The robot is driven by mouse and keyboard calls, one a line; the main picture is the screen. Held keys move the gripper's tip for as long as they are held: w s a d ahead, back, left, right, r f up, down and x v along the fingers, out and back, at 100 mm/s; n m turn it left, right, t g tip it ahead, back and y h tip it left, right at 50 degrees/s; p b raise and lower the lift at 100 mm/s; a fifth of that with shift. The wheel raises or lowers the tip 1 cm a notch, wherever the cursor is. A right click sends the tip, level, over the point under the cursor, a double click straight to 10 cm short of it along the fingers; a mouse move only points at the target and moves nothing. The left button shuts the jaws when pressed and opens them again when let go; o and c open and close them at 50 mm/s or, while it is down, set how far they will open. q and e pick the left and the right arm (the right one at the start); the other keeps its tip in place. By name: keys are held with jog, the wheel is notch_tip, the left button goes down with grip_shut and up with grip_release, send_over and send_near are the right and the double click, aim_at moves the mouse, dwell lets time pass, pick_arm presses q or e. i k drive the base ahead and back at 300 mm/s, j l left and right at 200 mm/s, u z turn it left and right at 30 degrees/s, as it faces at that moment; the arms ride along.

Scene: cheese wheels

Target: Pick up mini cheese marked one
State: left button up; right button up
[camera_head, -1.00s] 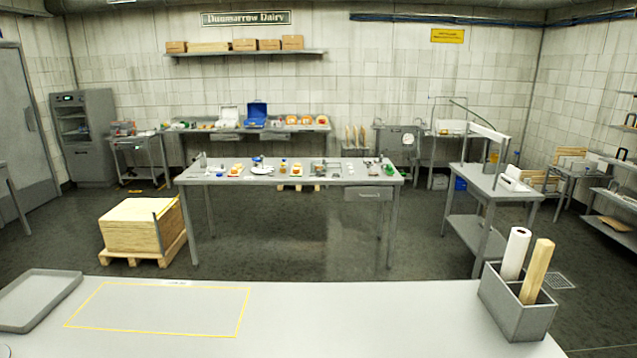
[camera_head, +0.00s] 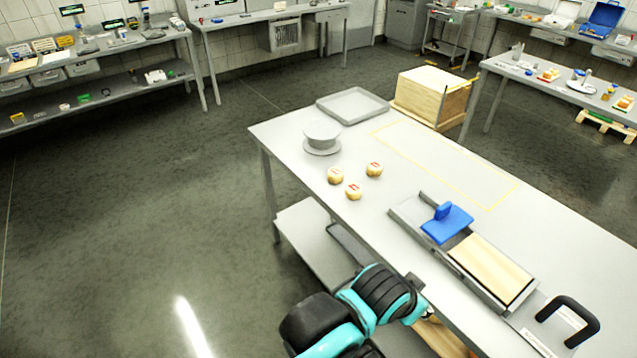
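Three small round pale-yellow cheeses with red marks on top sit close together on the near table. One is at the left (camera_head: 335,176), one at the right (camera_head: 374,170) and one nearest me (camera_head: 353,192). The marks are too small to read, so I cannot tell which is marked one. A black and teal link of my own arm shows at the bottom centre, below the cheeses and apart from them. No gripper fingers can be made out.
A grey bowl-like dish (camera_head: 322,136) stands behind the cheeses, with an empty grey tray (camera_head: 352,105) beyond. To their right lies a long grey tray (camera_head: 408,218) with a blue-handled tool (camera_head: 447,223) and a wooden board (camera_head: 489,268). A yellow outlined table area is clear.

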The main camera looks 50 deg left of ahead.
aim_at(336, 174)
jog(key=l+u, duration=0.15)
jog(key=u, duration=1.55)
jog(key=k+l+u, duration=0.15)
jog(key=l, duration=0.2)
jog(key=l+u, duration=0.15)
jog(key=l, duration=0.15)
jog(key=i+j+z, duration=0.1)
jog(key=z, duration=0.35)
jog(key=i+j+z, duration=0.1)
jog(key=z, duration=0.35)
jog(key=j+z, duration=0.2)
jog(key=z, duration=0.2)
jog(key=i+j+z, duration=0.2)
jog(key=j, duration=0.55)
jog(key=i+j+z, duration=0.25)
jog(key=j, duration=0.5)
jog(key=j+z, duration=0.2)
jog(key=j, duration=1.15)
